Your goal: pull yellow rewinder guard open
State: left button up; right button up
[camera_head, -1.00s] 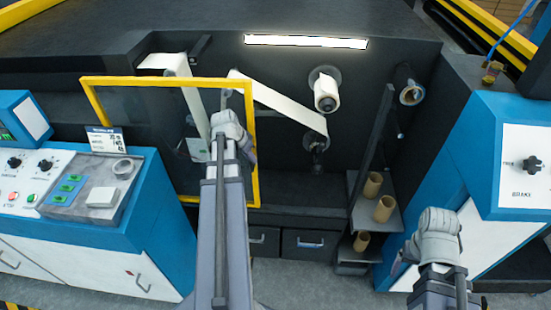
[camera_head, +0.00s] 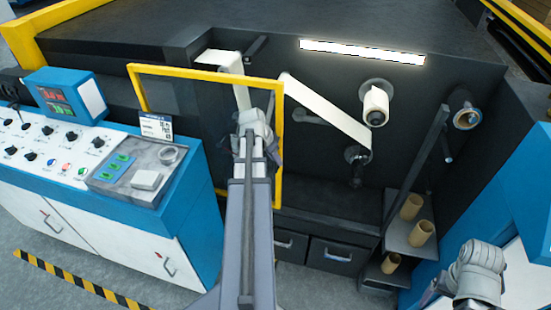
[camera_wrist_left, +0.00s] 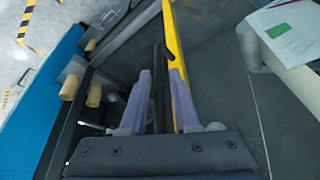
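The yellow rewinder guard (camera_head: 203,72), a yellow frame with a see-through panel, stands at the front of the machine in the head view. Its yellow edge (camera_wrist_left: 172,40) also shows in the left wrist view. My left gripper (camera_head: 257,122) is at the frame's right side. In the wrist view a dark handle bar (camera_wrist_left: 158,60) runs between the fingers of my left gripper (camera_wrist_left: 159,85), which look shut around it; finger contact is hard to see. My right gripper (camera_head: 482,258) is at the lower right, away from the guard; its finger opening is not visible.
The control panel (camera_head: 205,170) stands left, close to my left arm. Cardboard cores (camera_head: 411,207) sit on a shelf to the right. Striped tape (camera_head: 75,284) marks open floor.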

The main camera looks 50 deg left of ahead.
pick_arm(q)
jog(key=shift+o, duration=1)
jog(key=shift+r, duration=0.1)
jog(key=p+v, duration=0.7)
jog(key=shift+s+r, duration=0.2)
jog(key=shift+r, duration=0.1)
